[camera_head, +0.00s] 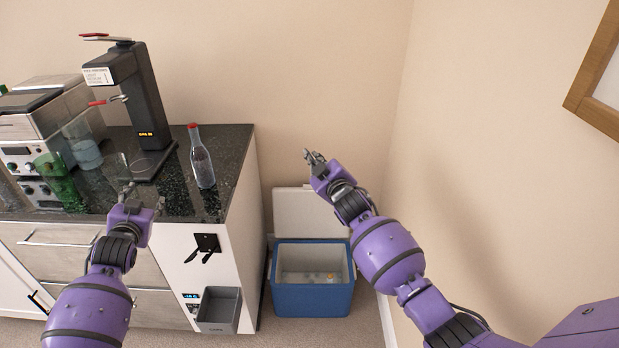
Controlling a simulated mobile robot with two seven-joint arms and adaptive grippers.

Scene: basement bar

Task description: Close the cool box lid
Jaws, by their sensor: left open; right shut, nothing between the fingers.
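The cool box (312,300) is blue with a pale interior and stands on the floor between the counter and the right wall. Its white lid (307,213) is open, standing upright at the back of the box. Small items, hard to make out, lie inside. My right gripper (313,156) is shut and empty, held in the air above the lid in the picture and apart from it. My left gripper (128,190) is open and empty, in front of the counter's edge, well left of the box.
A grey bin (219,310) and a black bottle opener (206,245) are on the counter's side panel, close to the box.

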